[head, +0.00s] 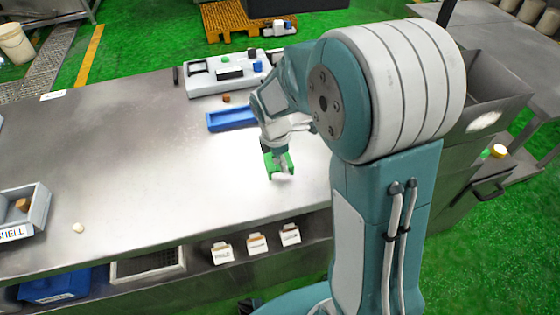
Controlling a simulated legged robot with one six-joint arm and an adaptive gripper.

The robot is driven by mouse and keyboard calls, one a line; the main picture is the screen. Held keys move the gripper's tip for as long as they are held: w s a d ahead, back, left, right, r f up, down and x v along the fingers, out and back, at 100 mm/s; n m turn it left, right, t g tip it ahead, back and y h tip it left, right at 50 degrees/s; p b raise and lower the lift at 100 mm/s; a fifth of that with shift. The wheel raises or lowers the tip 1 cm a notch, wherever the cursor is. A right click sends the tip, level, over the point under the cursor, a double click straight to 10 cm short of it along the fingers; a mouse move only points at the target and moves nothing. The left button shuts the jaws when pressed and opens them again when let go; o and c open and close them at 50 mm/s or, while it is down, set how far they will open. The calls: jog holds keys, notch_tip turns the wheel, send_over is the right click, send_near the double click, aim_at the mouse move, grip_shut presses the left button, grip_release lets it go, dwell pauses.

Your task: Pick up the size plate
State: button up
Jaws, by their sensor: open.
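I cannot clearly tell which thing is the size plate. A small green piece (287,160) shows at my gripper (281,174), low over or on the steel table near its front edge. The gripper is open and points down. Its fingers and the green piece overlap in the picture, and I cannot tell whether they touch. A blue tray (230,118) lies behind and left of the gripper. My arm hides the table to the right.
A grey tray (228,86) with white, black, blue and green pieces stands at the back. A small brown piece (226,99) lies before it. A grey bin marked SHELL (38,213) stands at left. A pale bit (78,228) lies nearby. The table's left middle is clear.

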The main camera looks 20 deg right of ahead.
notch_tip(320, 180, down, 2)
jog(key=shift+f, duration=0.2)
jog(key=shift+a+f, duration=0.25)
jog(key=shift+d, duration=0.25)
grip_shut()
jog(key=shift+a+r, duration=0.15)
jog(key=shift+r, duration=0.35)
notch_tip(320, 180, up, 2)
jog(key=shift+r, duration=0.25)
jog(key=s+a+r, duration=0.9)
jog(key=a, duration=0.1)
jog(key=shift+s+r, duration=0.3)
jog(key=shift+s, duration=0.1)
